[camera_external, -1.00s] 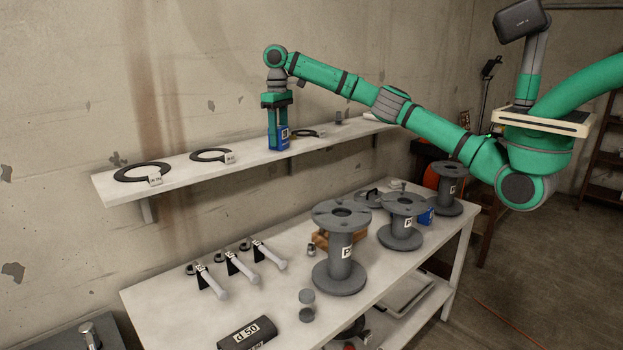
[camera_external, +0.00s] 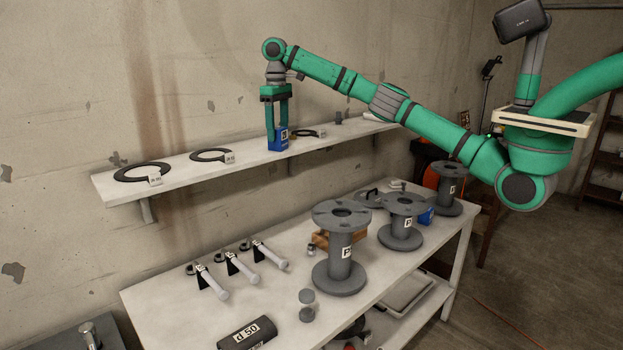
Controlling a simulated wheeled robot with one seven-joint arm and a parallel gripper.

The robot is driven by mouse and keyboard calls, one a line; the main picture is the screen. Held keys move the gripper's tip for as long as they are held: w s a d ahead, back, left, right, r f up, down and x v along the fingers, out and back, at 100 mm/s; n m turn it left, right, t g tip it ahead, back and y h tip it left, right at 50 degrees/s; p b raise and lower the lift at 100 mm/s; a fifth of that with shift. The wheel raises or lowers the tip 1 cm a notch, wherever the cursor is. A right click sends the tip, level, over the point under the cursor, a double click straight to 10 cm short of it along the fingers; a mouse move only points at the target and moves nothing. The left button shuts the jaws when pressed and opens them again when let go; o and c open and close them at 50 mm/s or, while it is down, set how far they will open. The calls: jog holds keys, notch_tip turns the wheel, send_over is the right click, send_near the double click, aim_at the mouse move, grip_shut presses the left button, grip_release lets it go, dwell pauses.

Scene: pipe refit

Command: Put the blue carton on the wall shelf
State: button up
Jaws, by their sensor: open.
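The blue carton (camera_external: 279,144) stands upright on the white wall shelf (camera_external: 245,160), between two black rings. A small white label with dark marking shows on its upper part. My gripper (camera_external: 277,137) points straight down over it, with its green fingers apart on either side of the carton's upper part. The fingers are open; whether one still touches the carton I cannot tell. A second blue box (camera_external: 427,216) is partly hidden among the spools on the workbench.
Black rings with tags (camera_external: 142,172) lie on the shelf to the left, and another ring (camera_external: 308,134) lies close right of the carton.

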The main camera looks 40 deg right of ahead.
aim_at(277, 128)
jog(key=shift+r, duration=2.7)
jog(key=shift+a, duration=0.1)
